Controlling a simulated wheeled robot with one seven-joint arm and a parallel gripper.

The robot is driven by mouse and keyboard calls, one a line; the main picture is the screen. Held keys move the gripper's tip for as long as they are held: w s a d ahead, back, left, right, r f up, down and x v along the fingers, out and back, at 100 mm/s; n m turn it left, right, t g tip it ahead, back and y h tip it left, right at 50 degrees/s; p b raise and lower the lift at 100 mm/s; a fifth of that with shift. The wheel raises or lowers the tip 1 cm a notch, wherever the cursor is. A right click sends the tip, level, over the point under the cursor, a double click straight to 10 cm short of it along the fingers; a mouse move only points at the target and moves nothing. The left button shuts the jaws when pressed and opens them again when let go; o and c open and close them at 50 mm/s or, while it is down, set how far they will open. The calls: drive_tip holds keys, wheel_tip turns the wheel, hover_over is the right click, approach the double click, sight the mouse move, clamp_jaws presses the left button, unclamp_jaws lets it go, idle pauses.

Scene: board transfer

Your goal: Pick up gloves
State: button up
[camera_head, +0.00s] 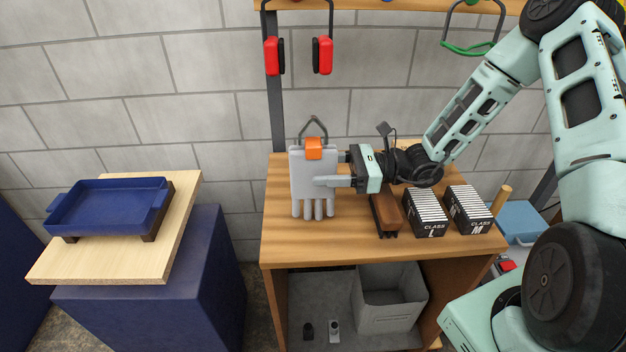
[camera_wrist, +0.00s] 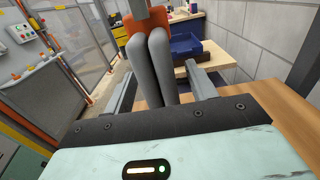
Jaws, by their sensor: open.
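The grey gloves (camera_head: 303,185) hang fingers down from an orange clip (camera_head: 314,148) with a dark triangular hanger, over the wooden workbench. My gripper (camera_head: 325,170) reaches in from the right at the gloves' height, one finger showing in front of their right part. In the wrist view the gloves (camera_wrist: 152,66) appear edge-on as two grey lobes below the orange clip (camera_wrist: 146,20). They stand between my two open fingers (camera_wrist: 162,84), with a visible gap on each side. The far finger is partly hidden by the gloves in the head view.
On the workbench (camera_head: 275,235), right of the gloves, are a brown brush (camera_head: 386,214) and two boxes marked CLASS (camera_head: 424,212). Red earmuffs (camera_head: 322,55) hang above.

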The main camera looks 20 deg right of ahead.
drive_tip(key=shift+x, duration=1.4)
drive_tip(key=c, duration=1.1)
drive_tip(key=shift+d+r, duration=0.1)
drive_tip(key=shift+r, duration=0.05)
